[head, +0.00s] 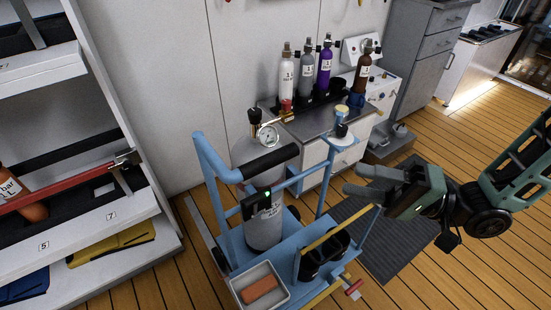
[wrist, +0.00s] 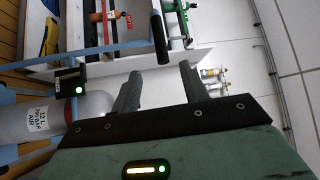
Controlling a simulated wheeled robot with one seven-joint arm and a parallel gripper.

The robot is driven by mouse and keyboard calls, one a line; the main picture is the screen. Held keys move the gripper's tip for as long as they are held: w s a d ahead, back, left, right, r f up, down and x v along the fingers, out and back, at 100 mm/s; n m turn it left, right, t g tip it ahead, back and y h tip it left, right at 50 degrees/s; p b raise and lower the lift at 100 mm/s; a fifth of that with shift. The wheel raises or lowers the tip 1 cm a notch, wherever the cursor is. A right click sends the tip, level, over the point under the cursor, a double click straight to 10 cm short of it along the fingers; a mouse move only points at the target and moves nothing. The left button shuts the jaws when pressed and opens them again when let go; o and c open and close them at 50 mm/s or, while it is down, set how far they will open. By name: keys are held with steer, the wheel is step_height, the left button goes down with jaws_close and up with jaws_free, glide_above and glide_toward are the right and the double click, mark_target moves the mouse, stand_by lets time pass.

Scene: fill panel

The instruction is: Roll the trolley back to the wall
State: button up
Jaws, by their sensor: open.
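The trolley (head: 228,236) is a blue tube frame with a black handle grip (head: 270,163). It stands upright on the wooden floor, in front of the white wall (head: 160,75); its exact distance from the wall is unclear. It carries a grey cylinder (head: 264,226) with a gauge on top. My gripper (head: 350,180) is open and empty, right of the trolley, fingers pointing left toward it and apart from the handle. In the wrist view the open fingers (wrist: 162,75) show with the black grip (wrist: 158,38) beyond them and the cylinder (wrist: 75,115) at left.
Behind right is a bench (head: 300,120) with several bottles and a filling panel. A grey mat (head: 385,250) lies under my arm. A tray (head: 237,287) with a reddish block sits on the trolley. Floor is free at front right.

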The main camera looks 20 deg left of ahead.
mark_target(269, 160)
steer(key=a, duration=0.5)
steer(key=s+a+r, duration=0.1)
steer(key=a, duration=0.4)
steer(key=a+r, duration=0.1)
steer(key=a, duration=0.5)
steer(key=shift+s+r, duration=0.1)
steer(key=shift+s, duration=0.15)
jaws_close()
